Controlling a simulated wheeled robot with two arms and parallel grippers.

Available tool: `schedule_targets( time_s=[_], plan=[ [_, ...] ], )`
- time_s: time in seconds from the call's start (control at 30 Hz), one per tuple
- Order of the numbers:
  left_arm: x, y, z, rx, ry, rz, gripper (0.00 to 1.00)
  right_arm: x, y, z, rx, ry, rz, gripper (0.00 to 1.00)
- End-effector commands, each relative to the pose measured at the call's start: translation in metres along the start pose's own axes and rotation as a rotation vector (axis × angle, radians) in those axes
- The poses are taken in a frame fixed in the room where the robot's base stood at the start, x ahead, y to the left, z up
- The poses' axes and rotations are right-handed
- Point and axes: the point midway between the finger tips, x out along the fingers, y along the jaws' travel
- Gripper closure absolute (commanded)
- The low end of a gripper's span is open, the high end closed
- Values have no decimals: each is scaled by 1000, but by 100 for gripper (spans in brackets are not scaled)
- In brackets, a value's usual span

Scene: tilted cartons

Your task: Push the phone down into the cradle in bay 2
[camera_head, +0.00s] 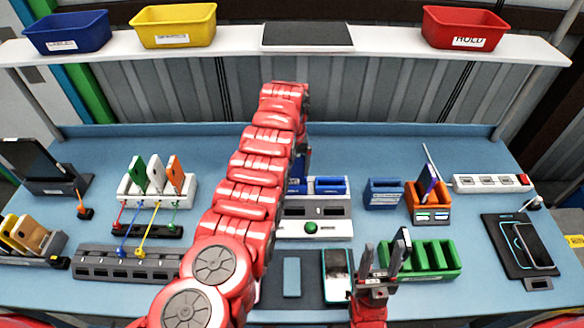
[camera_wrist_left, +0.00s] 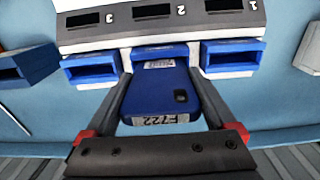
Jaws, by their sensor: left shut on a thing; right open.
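A blue phone (camera_wrist_left: 160,95) with a label on its near edge stands at the middle cradle, bay 2, in the left wrist view. My left gripper (camera_wrist_left: 163,100) is shut on it, one finger along each side. How deep the phone sits in the cradle cannot be told. In the head view a strip of the phone (camera_head: 304,160) shows beside my arm, above the bay 2 cradle (camera_head: 297,187). The bay 3 cradle (camera_head: 331,186) shows to its right; the bay 1 cradle (camera_wrist_left: 228,53) is hidden there by my arm. My right gripper (camera_head: 385,255) is open and empty at the front.
The white dock (camera_head: 345,226) has a green button. A separate blue cradle (camera_head: 384,193) and an orange holder (camera_head: 428,205) stand to the right. A shelf (camera_head: 375,45) with bins crosses the back.

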Motion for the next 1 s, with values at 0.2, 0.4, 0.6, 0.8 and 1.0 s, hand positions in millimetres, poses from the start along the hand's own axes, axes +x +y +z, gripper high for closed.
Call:
schedule_targets(
  time_s=[0.2,0.4,0.6,0.8,1.0],
  plan=[
    [0,0,0,0,0,0,68,0,0,0,0,0,0,50],
    [0,0,0,0,0,0,68,0,0,0,0,0,0,50],
    [2,0,0,0,-1,0,68,-2,0,0,0,0,0,50],
    [5,0,0,0,-1,-1,68,-3,0,1,0,0,0,50],
    [8,0,0,0,-2,-1,68,-5,0,1,0,0,0,50]
  ],
)
